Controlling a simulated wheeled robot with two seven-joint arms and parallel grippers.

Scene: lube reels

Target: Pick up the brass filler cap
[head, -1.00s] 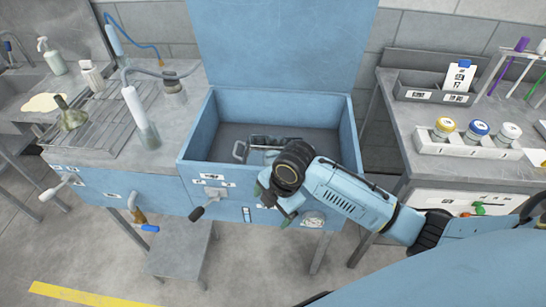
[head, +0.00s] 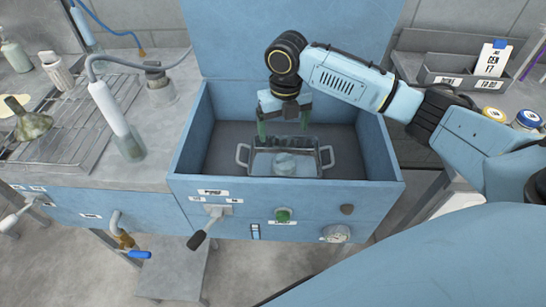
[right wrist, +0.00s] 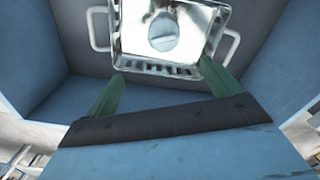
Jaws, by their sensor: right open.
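A small round cap-like piece (head: 285,163) lies in a metal basket (head: 317,160) with two side handles, inside the open blue tank. It looks pale and silvery rather than brass, so I cannot tell whether it is the filler cap. In the right wrist view the round piece (right wrist: 164,32) has a raised bar across it, and the basket (right wrist: 150,68) lies beyond my fingertips. My right gripper (head: 284,128) points down into the tank behind the basket in the head view. Its green fingers are apart and empty, also in the right wrist view (right wrist: 162,72). My left gripper is out of view.
The blue tank (head: 191,141) has high walls around the basket and a raised lid (head: 290,38) behind. A wire rack and bottles stand left. Lidded jars (head: 527,120) and a label tray (head: 450,80) are on the right bench.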

